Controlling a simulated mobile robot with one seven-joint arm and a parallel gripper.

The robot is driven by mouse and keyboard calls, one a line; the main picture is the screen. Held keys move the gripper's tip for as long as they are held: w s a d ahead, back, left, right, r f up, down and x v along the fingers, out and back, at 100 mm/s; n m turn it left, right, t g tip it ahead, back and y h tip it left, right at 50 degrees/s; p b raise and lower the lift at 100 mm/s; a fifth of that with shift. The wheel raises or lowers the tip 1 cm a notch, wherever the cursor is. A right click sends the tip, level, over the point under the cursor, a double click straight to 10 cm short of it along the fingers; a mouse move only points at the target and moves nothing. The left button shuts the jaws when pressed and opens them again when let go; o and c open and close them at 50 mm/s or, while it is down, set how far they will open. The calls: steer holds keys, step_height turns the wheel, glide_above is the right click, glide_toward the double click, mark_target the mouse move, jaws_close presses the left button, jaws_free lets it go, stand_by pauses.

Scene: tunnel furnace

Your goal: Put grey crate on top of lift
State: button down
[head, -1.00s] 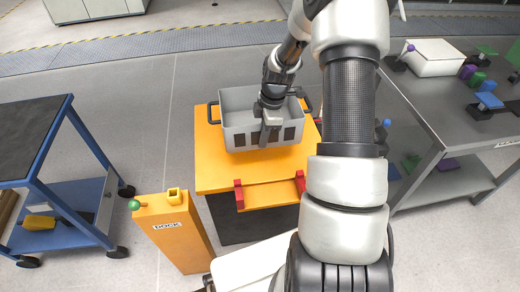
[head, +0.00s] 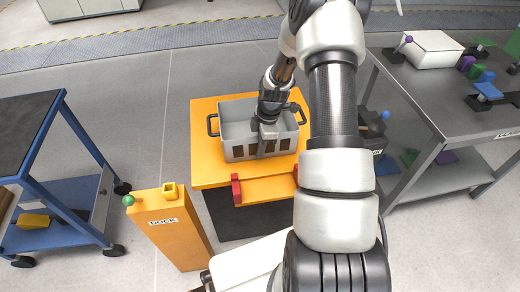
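The grey crate (head: 236,152) is an open bin with dark handles at its sides and dark slots along its near wall. It is upright over the orange top of the lift (head: 208,172), which has red blocks at its front edge. I cannot tell if the crate touches the top or hangs just above it. My gripper (head: 266,147) reaches down over the crate and is shut on its near wall. The fingertips are small and partly hidden against the wall.
An orange post marked "dock" (head: 172,230) with a green knob stands at the front left. A blue cart (head: 75,125) is at the left. A grey bench (head: 440,105) with several coloured parts stands close on the right. Open floor lies between cart and lift.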

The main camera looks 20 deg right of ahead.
steer(key=c, duration=2)
jaws_free()
steer(key=r+p, duration=0.1)
steer(key=r, duration=0.3)
steer(key=d+r+p, duration=0.1)
steer(key=r, duration=0.3)
steer(key=r+p, duration=0.1)
steer(key=r, duration=0.3)
steer(key=shift+s+d, duration=0.2)
steer(key=shift+d, duration=0.2)
